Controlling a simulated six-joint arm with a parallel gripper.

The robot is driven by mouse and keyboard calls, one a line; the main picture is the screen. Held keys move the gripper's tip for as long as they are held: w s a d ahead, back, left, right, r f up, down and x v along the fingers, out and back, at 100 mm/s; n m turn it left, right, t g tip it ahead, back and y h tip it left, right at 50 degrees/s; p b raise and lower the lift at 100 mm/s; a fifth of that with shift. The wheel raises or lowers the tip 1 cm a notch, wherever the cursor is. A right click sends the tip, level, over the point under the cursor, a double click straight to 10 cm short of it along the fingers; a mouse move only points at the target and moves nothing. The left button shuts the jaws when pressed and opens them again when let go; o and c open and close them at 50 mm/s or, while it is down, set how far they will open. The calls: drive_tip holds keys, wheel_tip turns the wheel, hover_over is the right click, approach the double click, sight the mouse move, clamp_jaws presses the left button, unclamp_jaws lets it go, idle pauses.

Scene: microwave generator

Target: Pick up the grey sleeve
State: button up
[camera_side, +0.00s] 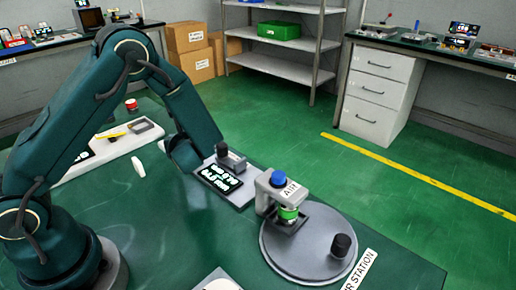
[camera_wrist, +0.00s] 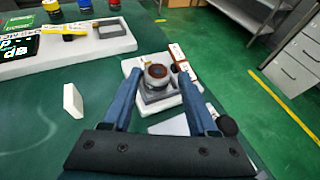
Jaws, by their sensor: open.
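In the wrist view, a round grey ring-like part with a brown top (camera_wrist: 157,72), which looks like the grey sleeve, sits upright on a grey block on a pale base (camera_wrist: 134,66). My gripper (camera_wrist: 161,73) is open, with its two blue fingers spread to the left and right of this part. I cannot tell whether the fingers are level with it or above it. In the side view, my gripper (camera_side: 187,155) is beside a grey unit with a lit display (camera_side: 219,179) and a dark upright cylinder (camera_side: 222,149). Its fingertips are unclear there.
A grey round plate (camera_side: 290,262) carries a black knob (camera_side: 342,244). A station with a blue knob (camera_side: 278,178) and an AIR label stands at its edge. A small white block (camera_wrist: 73,100) stands left of my gripper. A white tray (camera_wrist: 75,50) lies farther back. Green tabletop is clear between.

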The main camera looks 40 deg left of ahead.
drive_tip(key=shift+s+f, duration=0.1)
drive_tip(key=shift+f, duration=0.3)
drive_tip(key=shift+a+f, duration=0.2)
drive_tip(key=shift+x, duration=2.25)
clamp_jaws()
